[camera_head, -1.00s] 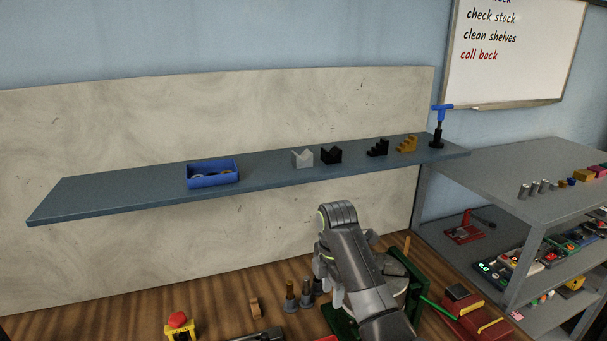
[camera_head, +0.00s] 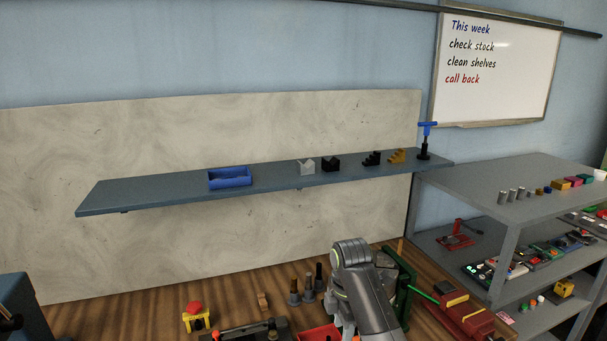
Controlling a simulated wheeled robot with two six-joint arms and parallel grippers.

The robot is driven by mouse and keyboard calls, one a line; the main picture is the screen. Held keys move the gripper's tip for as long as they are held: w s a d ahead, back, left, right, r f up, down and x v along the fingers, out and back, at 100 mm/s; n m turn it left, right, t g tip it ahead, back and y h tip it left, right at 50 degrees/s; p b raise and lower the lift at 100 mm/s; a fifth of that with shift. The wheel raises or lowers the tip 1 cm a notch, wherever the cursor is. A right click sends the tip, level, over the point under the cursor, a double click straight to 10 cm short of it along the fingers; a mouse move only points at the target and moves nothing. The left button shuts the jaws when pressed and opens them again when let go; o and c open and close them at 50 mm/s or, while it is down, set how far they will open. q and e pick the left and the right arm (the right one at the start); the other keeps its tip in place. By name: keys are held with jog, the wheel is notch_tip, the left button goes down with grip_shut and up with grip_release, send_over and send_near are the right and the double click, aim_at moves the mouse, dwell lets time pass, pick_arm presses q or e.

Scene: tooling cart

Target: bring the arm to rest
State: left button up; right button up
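One of my arms shows at the lower middle of the head view, a grey arm with its rounded joint above the wooden bench (camera_head: 130,322). Its gripper fingers are hidden behind the arm or below the picture, so I cannot tell what they hold. No other arm of mine is in view.
A blue-grey wall shelf (camera_head: 150,197) bears a blue bin (camera_head: 230,178), several small blocks and a blue-handled tool (camera_head: 426,140). A red-topped yellow button box (camera_head: 195,316) and a red tray (camera_head: 320,334) are on the bench. A grey shelf unit (camera_head: 490,175) stands at right.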

jog(key=s+d+f+m+t, duration=0.2)
jog(key=s+d+f+m, duration=0.9)
jog(key=s+d+f, duration=0.25)
jog(key=s+d+r+m+t+h, duration=0.1)
jog(key=s+d+m, duration=0.25)
jog(key=s, duration=0.45)
jog(key=s+d+r+m, duration=0.15)
jog(key=s+m, duration=0.25)
jog(key=s, duration=0.5)
jog(key=s+d+m+t+h, duration=0.1)
jog(key=s+d+m, duration=0.2)
jog(key=s, duration=0.5)
notch_tip(320, 180, down, 31)
jog(key=d+g+b, duration=0.2)
jog(key=b, duration=0.6)
pick_arm(q)
notch_tip(320, 180, down, 15)
jog(key=b, duration=0.6)
jog(key=shift+r, duration=0.2)
pick_arm(e)
jog(key=s+f, duration=0.5)
jog(key=f, duration=0.3)
jog(key=s+a+f, duration=0.1)
jog(key=s+f, duration=0.4)
jog(key=f, duration=0.3)
jog(key=s+f+g, duration=0.1)
jog(key=s+f, duration=0.4)
jog(key=f, duration=0.3)
jog(key=shift+a+y, duration=0.35)
jog(key=shift+y, duration=0.05)
